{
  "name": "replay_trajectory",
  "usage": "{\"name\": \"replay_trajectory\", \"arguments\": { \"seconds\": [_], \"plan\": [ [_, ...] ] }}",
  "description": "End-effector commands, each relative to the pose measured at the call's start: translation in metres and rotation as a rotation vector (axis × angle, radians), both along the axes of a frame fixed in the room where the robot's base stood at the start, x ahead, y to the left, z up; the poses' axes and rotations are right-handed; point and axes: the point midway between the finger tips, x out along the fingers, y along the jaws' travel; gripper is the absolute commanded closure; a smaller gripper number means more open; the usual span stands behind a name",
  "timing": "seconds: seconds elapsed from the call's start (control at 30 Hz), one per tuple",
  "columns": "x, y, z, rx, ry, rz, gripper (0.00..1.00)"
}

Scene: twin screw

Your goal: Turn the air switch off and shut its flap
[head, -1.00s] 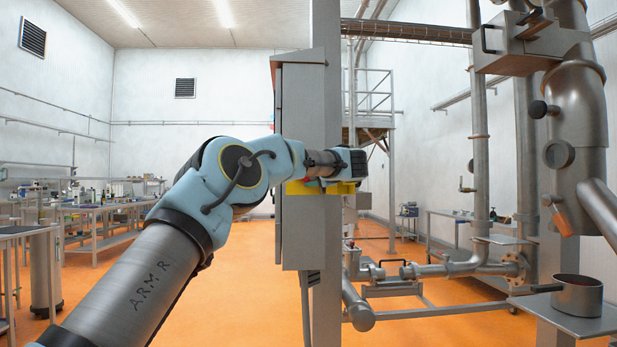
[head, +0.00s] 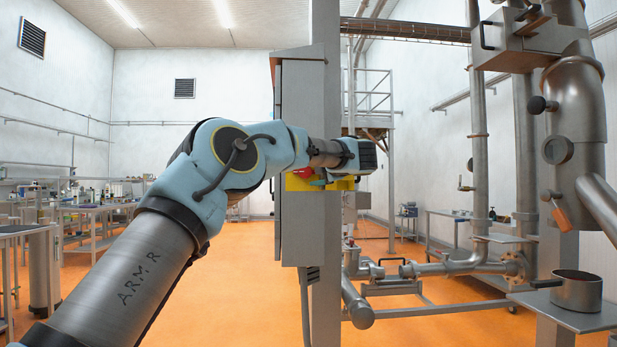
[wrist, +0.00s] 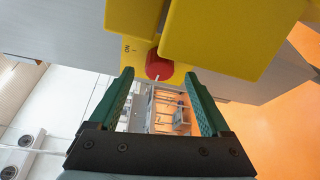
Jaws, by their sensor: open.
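The yellow air switch box (head: 296,184) sits on the side of the grey cabinet, partly hidden by my arm in the head view. In the wrist view its yellow housing (wrist: 185,20) fills the top, with a large yellow panel on the right and a smaller one on the left. I cannot tell for sure which is the flap. A red knob (wrist: 158,66) with a white mark sticks out between them, near a small "ON" label. My gripper (wrist: 160,80) is open, its green fingers on either side just below the knob. I cannot tell whether they touch it.
The tall grey cabinet (head: 303,110) stands beside a post, close to my arm. Pipes and a metal column (head: 580,110) stand on the right, with a pot (head: 577,292) on a shelf. Open orange floor (head: 210,300) lies on the left.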

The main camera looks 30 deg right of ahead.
Motion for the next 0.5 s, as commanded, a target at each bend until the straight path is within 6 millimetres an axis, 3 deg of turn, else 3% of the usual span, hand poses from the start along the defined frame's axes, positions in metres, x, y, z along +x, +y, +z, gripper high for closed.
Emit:
{"name": "replay_trajectory", "arguments": {
  "seconds": [0.1, 0.3, 0.5],
  "plan": [
    [-0.027, 0.001, -0.001, 0.0, -0.004, -0.002, 0.19],
    [-0.059, 0.003, 0.003, 0.001, -0.001, -0.001, 0.19],
    [-0.072, 0.004, 0.004, 0.001, 0.0, 0.001, 0.19]
  ]
}}
